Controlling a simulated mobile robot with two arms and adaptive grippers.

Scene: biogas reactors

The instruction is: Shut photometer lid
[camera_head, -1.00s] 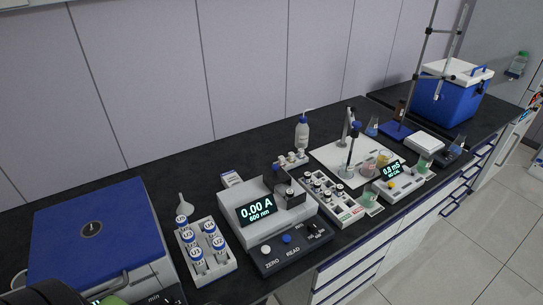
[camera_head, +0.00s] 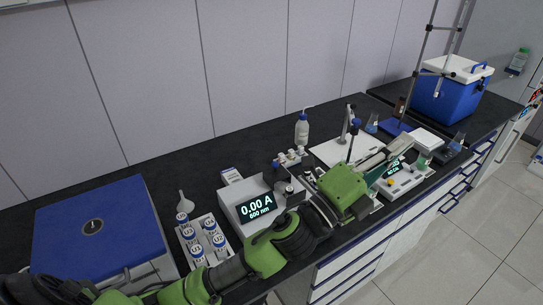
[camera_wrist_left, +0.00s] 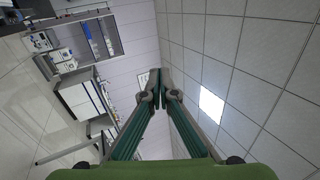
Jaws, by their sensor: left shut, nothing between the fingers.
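The photometer (camera_head: 232,206) is a white box whose display reads 0.00 A, 600 nm, standing on the dark bench. Its lid (camera_head: 270,176) looks like a dark raised flap at the right rear of its top, beside the sample well (camera_head: 286,189); its exact angle is hard to tell. My left arm passes in front of the photometer and hides its front keys. My left gripper (camera_head: 402,146) reaches to the right, past the photometer, over the white meter area. In the left wrist view its fingers (camera_wrist_left: 160,76) come together at the tips, with nothing between them. My right gripper is not in view.
A rack of capped vials (camera_head: 208,243) and a blue-lidded device (camera_head: 92,228) stand left of the photometer. The bench behind is mostly clear.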

